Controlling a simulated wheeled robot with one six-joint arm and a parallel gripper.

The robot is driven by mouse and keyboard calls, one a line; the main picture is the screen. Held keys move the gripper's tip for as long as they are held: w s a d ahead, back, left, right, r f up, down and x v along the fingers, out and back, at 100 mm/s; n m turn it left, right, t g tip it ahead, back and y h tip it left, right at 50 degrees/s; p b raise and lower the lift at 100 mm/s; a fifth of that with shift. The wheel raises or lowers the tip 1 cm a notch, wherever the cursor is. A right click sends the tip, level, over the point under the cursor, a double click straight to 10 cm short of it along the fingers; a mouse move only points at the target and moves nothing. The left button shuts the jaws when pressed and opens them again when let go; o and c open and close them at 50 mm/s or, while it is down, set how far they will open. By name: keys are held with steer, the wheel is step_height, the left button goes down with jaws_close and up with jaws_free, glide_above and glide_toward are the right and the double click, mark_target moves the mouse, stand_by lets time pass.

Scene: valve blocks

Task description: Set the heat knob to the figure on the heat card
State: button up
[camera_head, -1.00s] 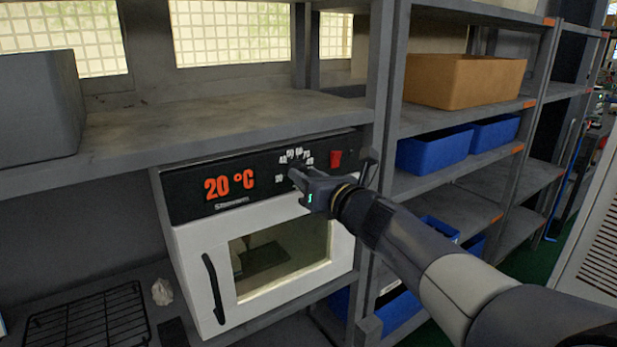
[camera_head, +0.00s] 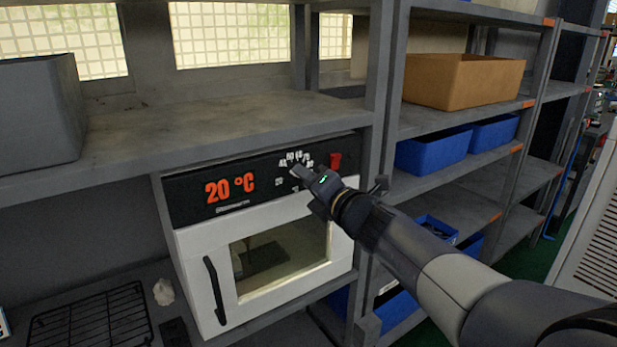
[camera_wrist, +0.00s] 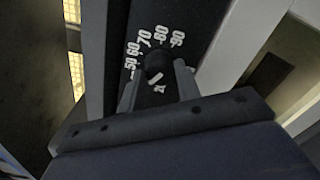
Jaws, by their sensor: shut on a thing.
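The oven (camera_head: 185,250) has a dark control panel with a red display (camera_head: 230,188) reading 20 °C. The heat knob (camera_wrist: 156,64) is dark and round and shows in the wrist view, with white figures from about 50 to 90 around its far side. My gripper (camera_wrist: 156,84) is shut on the knob, one finger on each side. In the head view my gripper (camera_head: 304,178) is at the panel and mostly hides the knob. I cannot make out where the knob's pointer stands. I cannot make out a heat card in these frames.
A red switch (camera_head: 335,161) sits right of the dial. A shelf post (camera_head: 378,130) stands close to my arm on the right. The oven door has a black handle (camera_head: 213,289). A black wire rack (camera_head: 90,322) and a crumpled white thing (camera_head: 163,292) lie at left.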

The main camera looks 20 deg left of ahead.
steer(key=m+p, duration=0.5)
steer(key=m, duration=0.8)
steer(key=m+p, duration=0.5)
steer(key=m, duration=0.8)
steer(key=shift+s+f+p, duration=0.1)
steer(key=shift+f+p, duration=0.1)
steer(key=shift+p, duration=0.2)
steer(key=shift+m, duration=0.3)
steer(key=o, duration=1)
steer(key=b+v, duration=0.2)
steer(key=v, duration=0.8)
steer(key=shift+s+d, duration=0.2)
steer(key=shift+s, duration=0.1)
